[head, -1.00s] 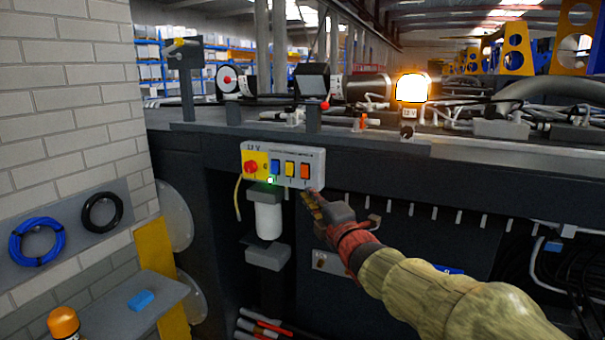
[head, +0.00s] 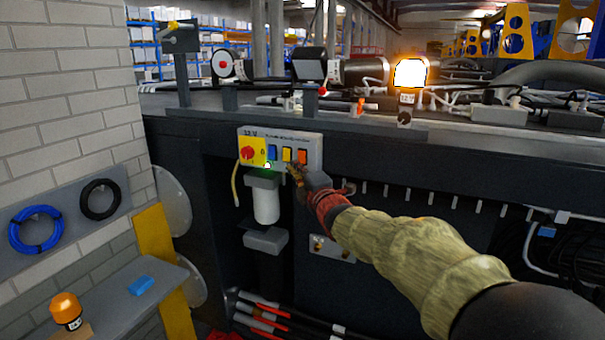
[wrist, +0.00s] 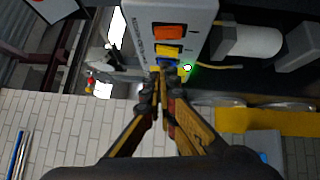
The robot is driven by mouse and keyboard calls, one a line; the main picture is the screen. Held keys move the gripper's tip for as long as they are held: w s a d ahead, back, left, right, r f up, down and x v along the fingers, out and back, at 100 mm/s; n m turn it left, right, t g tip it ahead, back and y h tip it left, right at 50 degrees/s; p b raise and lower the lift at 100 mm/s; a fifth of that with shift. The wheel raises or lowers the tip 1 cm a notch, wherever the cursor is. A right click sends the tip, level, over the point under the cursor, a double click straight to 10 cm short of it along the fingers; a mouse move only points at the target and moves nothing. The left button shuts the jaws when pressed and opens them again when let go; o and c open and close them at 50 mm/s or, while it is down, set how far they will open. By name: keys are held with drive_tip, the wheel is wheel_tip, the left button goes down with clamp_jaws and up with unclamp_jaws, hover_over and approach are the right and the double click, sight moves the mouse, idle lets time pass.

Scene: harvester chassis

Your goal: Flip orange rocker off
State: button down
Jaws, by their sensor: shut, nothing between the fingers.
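The 12 V switch box (head: 313,143) is mounted on the dark chassis side. It carries a red knob on yellow (head: 248,152), a blue rocker (head: 272,154), a yellow rocker (head: 287,155) and the orange rocker (head: 302,157) at the right. The orange rocker also shows at the top of the wrist view (wrist: 170,31). My gripper (head: 294,169) is shut and empty, with its tips just below the rockers. In the wrist view the fingertips (wrist: 160,72) overlap the blue rocker, beyond the yellow one; contact cannot be told. A green light (head: 267,165) glows under the box.
An amber beacon (head: 410,73) is lit on top of the chassis. A white cylinder (head: 266,202) hangs below the box. A brick wall (head: 70,110) and a shelf with a blue block (head: 141,286) stand at the left.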

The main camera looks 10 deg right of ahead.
sight(301, 158)
drive_tip(key=shift+w+d+r+p, duration=0.1)
drive_tip(key=shift+w+d+p, duration=0.2)
drive_tip(key=shift+w, duration=0.5)
drive_tip(key=shift+w+d+r+p, duration=0.1)
drive_tip(key=shift+w+d, duration=0.3)
drive_tip(key=shift+w, duration=0.35)
drive_tip(key=shift+w+d+r+p, duration=0.1)
drive_tip(key=shift+w+d+p, duration=0.2)
drive_tip(key=shift+w, duration=0.5)
drive_tip(key=shift+d, duration=0.1)
drive_tip(key=shift+w+d+b, duration=0.15)
drive_tip(key=shift+w+b, duration=0.05)
drive_tip(key=shift+b, duration=0.5)
drive_tip(key=shift+w+r, duration=0.1)
drive_tip(key=shift+r, duration=0.1)
